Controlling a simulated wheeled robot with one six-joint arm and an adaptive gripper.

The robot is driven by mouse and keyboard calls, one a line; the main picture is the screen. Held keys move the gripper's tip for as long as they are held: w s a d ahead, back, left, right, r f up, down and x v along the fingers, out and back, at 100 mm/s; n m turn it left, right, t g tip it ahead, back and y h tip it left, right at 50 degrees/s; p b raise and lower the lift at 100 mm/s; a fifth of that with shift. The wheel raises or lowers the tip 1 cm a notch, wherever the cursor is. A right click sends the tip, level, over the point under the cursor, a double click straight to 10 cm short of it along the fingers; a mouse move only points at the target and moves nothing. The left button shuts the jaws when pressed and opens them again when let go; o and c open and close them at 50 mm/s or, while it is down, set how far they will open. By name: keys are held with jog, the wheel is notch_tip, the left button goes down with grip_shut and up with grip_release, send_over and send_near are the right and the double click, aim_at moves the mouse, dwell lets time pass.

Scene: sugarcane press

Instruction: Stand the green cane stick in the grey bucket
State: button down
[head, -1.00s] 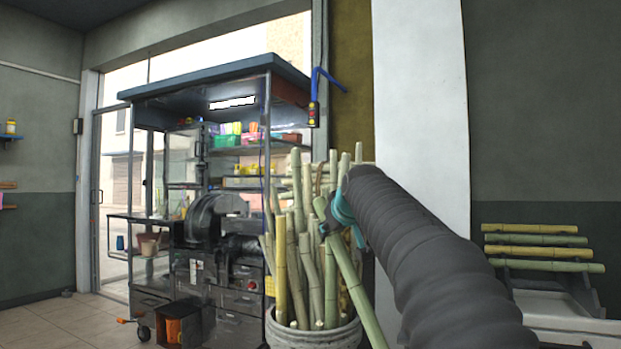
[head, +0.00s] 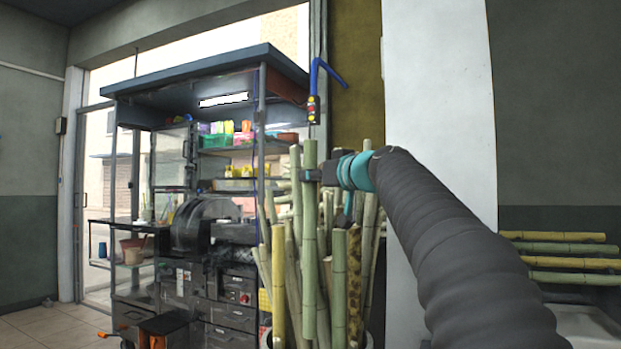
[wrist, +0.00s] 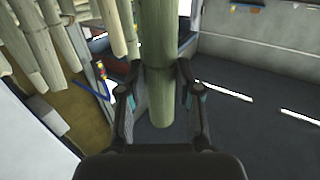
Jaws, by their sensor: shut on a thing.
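My gripper (head: 314,175) is shut on a green cane stick (head: 309,225) near its upper end. The stick stands close to vertical in front of the bundle of canes, and its lower part runs down towards the bottom of the head view. In the wrist view my gripper (wrist: 158,78) has one finger on each side of the stick (wrist: 158,45), with one stick end just past the fingers. The grey bucket is almost wholly below the head view's edge, so I cannot tell whether the stick's foot is inside it.
Several other canes (head: 279,285) stand crowded around the held stick. A press cart (head: 200,270) with shelves is behind to the left. More canes (head: 572,263) lie on a rack at the right, past a white pillar (head: 440,80). Floor (head: 50,325) at the left is clear.

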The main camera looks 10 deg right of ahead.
jog(key=b, duration=0.3)
send_over(314, 248)
jog(key=shift+s+f, duration=0.1)
jog(key=shift+f, duration=2)
jog(key=shift+f+b, duration=5.75)
jog(key=shift+b, duration=0.15)
jog(key=c, duration=0.7)
grip_release()
jog(key=o, duration=0.5)
jog(key=shift+f, duration=0.1)
jog(key=shift+o, duration=0.2)
jog(key=shift+d, duration=0.1)
